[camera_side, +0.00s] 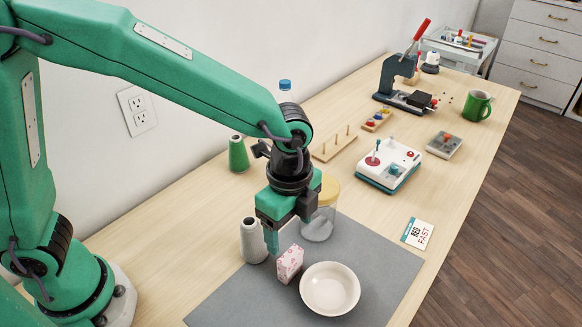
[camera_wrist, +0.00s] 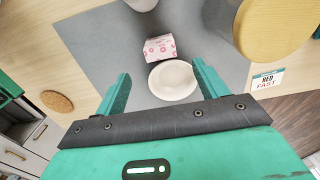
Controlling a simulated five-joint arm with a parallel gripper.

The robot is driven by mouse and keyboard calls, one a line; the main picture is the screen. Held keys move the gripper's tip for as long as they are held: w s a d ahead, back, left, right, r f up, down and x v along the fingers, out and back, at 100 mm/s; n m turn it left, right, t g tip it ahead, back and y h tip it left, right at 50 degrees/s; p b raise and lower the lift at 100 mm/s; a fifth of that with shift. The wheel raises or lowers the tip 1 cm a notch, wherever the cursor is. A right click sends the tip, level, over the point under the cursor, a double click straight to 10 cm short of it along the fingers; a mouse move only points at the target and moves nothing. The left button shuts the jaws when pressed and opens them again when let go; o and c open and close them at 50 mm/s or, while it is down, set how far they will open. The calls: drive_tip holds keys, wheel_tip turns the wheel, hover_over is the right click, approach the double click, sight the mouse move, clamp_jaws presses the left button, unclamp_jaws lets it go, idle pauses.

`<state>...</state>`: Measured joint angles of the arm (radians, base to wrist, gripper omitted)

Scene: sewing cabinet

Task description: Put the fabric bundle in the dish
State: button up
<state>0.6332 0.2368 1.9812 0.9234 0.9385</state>
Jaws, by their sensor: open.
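The fabric bundle (camera_side: 289,264) is a small pale block with a pink pattern, standing on the grey mat just left of the dish. It also shows in the wrist view (camera_wrist: 159,48), at the far side of the dish. The dish (camera_side: 330,289) is a round white bowl on the mat, and it looks empty; it also shows in the wrist view (camera_wrist: 172,80). My gripper (camera_side: 272,240) is above the mat, pointing down, over and slightly left of the bundle. In the wrist view its two fingers (camera_wrist: 160,88) are spread wide with nothing between them.
A white thread cone (camera_side: 253,241) stands close left of my gripper. A jar with a yellow lid (camera_side: 321,211) stands close behind it. A green spool (camera_side: 238,154) is farther back. A printed card (camera_side: 417,233) lies right of the mat (camera_side: 385,262). The mat's right part is clear.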

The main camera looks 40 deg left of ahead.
drive_tip(key=shift+a, duration=0.1)
drive_tip(key=s+a+r+n+t, duration=0.1)
drive_tip(key=a+r+n+t, duration=0.1)
drive_tip(key=a+r+n, duration=0.8)
drive_tip(key=s+a+r+n+t, duration=0.1)
drive_tip(key=s+a+n, duration=0.3)
drive_tip(key=a, duration=0.2)
drive_tip(key=s+a+n+t, duration=0.2)
drive_tip(key=s+a+n, duration=0.2)
drive_tip(key=a, duration=0.3)
drive_tip(key=shift+s+a+r+t, duration=0.15)
drive_tip(key=shift+s+r+t, duration=0.15)
drive_tip(key=shift+r, duration=0.1)
drive_tip(key=c, duration=0.8)
